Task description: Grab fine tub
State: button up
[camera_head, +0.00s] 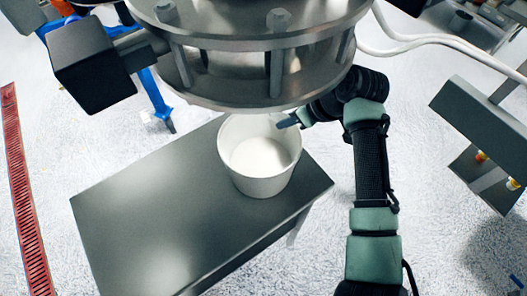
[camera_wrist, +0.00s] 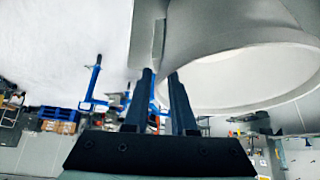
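The fine tub is a white, round, open-topped bucket (camera_head: 237,165) with pale contents or a pale floor. It stands upright on the grey table (camera_head: 150,215), below the sifter. My gripper (camera_head: 287,122) is at the tub's right rim in the head view, with a dark fingertip overlapping the rim. In the wrist view my two dark fingers (camera_wrist: 160,76) are apart with a narrow gap, through which background shows. The tub (camera_wrist: 205,45) is at the upper right there, its rim edge by the right finger. Whether the fingers touch the wall is unclear.
The metal sifter (camera_head: 255,85) hangs close above the tub and hides part of its back rim. A dark box (camera_head: 92,65) juts out at upper left. The table is bare left of the tub. A grey machine (camera_head: 485,125) stands at right.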

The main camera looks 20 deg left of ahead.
grip_shut()
jog(key=shift+r, duration=0.15)
dwell(0.9)
